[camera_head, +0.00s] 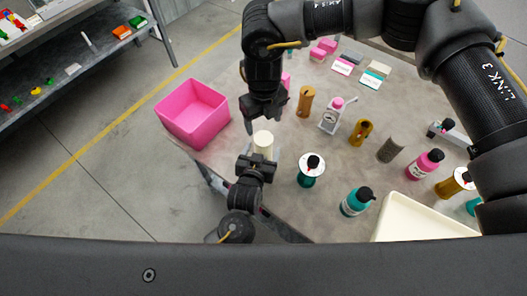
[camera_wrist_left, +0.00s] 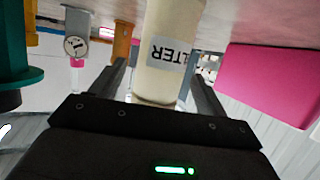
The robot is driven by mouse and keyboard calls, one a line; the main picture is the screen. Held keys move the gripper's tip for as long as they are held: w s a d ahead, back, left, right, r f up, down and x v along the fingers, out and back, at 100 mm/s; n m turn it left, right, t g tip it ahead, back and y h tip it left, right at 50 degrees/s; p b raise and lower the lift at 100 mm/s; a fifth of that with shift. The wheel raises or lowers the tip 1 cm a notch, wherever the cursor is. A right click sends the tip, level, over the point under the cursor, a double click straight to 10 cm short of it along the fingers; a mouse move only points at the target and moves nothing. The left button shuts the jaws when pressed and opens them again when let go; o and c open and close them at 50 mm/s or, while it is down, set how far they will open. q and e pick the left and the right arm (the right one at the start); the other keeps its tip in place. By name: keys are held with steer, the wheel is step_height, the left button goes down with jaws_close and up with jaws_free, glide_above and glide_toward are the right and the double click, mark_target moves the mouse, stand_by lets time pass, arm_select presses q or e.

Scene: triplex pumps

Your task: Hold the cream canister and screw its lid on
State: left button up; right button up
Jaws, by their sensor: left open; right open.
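The cream canister (camera_head: 263,138) stands upright near the table's front-left edge. In the left wrist view the canister (camera_wrist_left: 166,55) shows a white label ending in "LTER" and lies between the two fingers. My left gripper (camera_head: 258,158) is open around the canister; whether a finger touches it I cannot tell. My right gripper (camera_head: 264,115) is open, just above and behind the canister in the head view. I cannot make out the lid in either view.
A pink bin (camera_head: 193,112) stands left of the canister. A teal bottle with a white disc (camera_head: 311,172) stands close right. Further right are another teal bottle (camera_head: 356,202), a grey cylinder (camera_head: 391,149) and a cream tray (camera_head: 420,218). Gold parts (camera_head: 306,101) stand behind.

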mark_target(263, 138)
arm_select(q)
steer(key=shift+s, duration=0.1)
arm_select(e)
steer(key=shift+s, duration=0.1)
arm_select(q)
steer(key=c, duration=0.6)
jaws_close()
arm_select(e)
steer(key=shift+f, duration=4)
